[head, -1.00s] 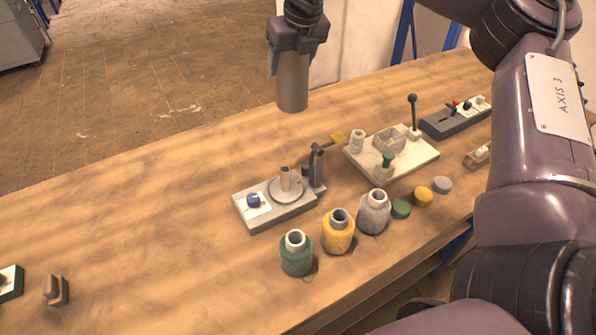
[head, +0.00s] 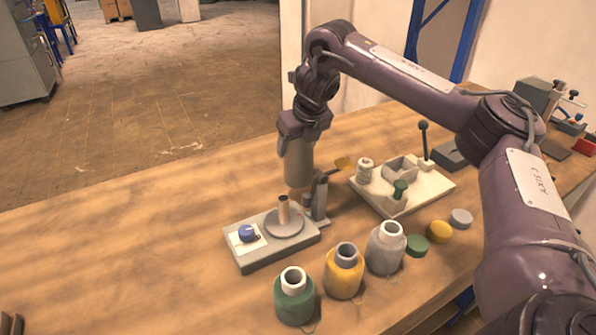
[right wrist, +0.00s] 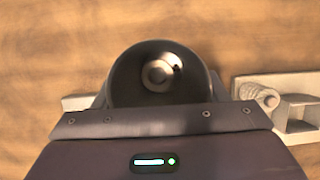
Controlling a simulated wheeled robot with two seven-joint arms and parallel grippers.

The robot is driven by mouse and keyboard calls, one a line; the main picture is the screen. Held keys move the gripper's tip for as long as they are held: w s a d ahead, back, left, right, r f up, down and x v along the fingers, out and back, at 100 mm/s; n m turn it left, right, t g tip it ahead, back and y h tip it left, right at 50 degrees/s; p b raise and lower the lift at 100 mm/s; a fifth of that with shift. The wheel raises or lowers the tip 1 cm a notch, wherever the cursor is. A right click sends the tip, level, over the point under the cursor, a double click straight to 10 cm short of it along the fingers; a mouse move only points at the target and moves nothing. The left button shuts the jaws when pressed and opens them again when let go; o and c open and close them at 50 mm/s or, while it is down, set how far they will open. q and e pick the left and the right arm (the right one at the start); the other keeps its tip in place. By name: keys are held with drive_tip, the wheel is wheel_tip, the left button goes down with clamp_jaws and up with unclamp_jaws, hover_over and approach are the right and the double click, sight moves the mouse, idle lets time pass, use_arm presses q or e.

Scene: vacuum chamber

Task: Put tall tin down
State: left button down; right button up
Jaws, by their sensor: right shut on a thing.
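The tall tin (head: 298,163) is a plain grey-beige cylinder, held upright in my right gripper (head: 302,130), which is shut around its upper part. In the head view its lower end shows just behind the small grey device (head: 275,250) with a round plate and a post. I cannot tell whether its base touches the table (head: 130,230). The right wrist view looks down into the tin's dark open mouth (right wrist: 120,75), with a pale ring inside, above the gripper body (right wrist: 160,150). My left gripper is in neither view.
Green (head: 294,300), yellow (head: 343,272) and grey (head: 386,250) bottle-like spools stand in front, with several flat discs (head: 437,232) beside them. A white fixture board (head: 430,190) lies to the right. The table's left part is mostly clear.

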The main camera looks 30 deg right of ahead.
sight(298, 161)
drive_tip(key=shift+f, duration=2.6)
drive_tip(key=o, duration=1)
drive_tip(key=shift+f, duration=0.15)
drive_tip(key=shift+o, duration=0.2)
